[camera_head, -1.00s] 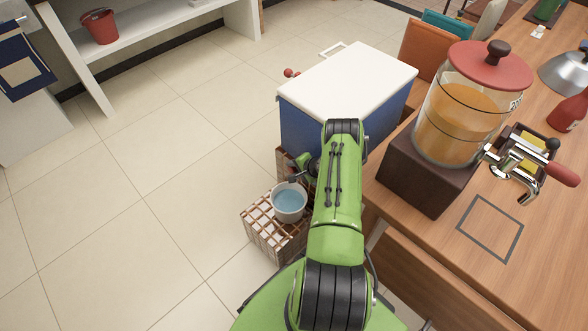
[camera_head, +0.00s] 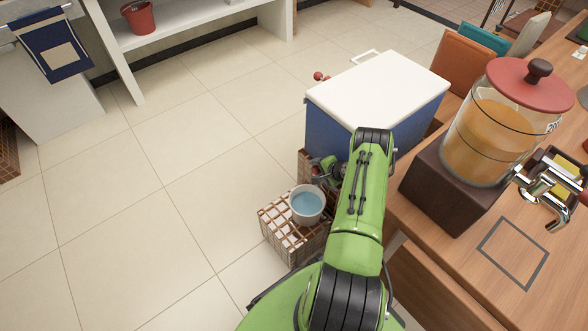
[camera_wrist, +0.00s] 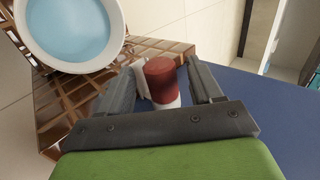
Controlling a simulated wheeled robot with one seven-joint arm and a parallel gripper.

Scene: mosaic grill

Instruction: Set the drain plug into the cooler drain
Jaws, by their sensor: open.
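The drain plug (camera_wrist: 160,78) shows in the wrist view as a dark red cylinder with a white part at its base, in front of the blue wall. The cooler (camera_head: 330,130) is a blue box with a white lid; its blue wall (camera_wrist: 262,115) also shows in the wrist view. My gripper (camera_wrist: 163,76) is open, with one finger on each side of the plug. The drain opening itself is hidden, and I cannot tell how deep the plug sits. In the head view my gripper (camera_head: 326,171) is low beside the cooler, partly behind my arm.
A white bucket of water (camera_head: 307,204) stands on a tiled block (camera_head: 283,228) close to my gripper; the bucket (camera_wrist: 75,30) also shows in the wrist view. A wooden counter (camera_head: 450,270) with a drink dispenser (camera_head: 490,140) is at right. The floor at left is clear.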

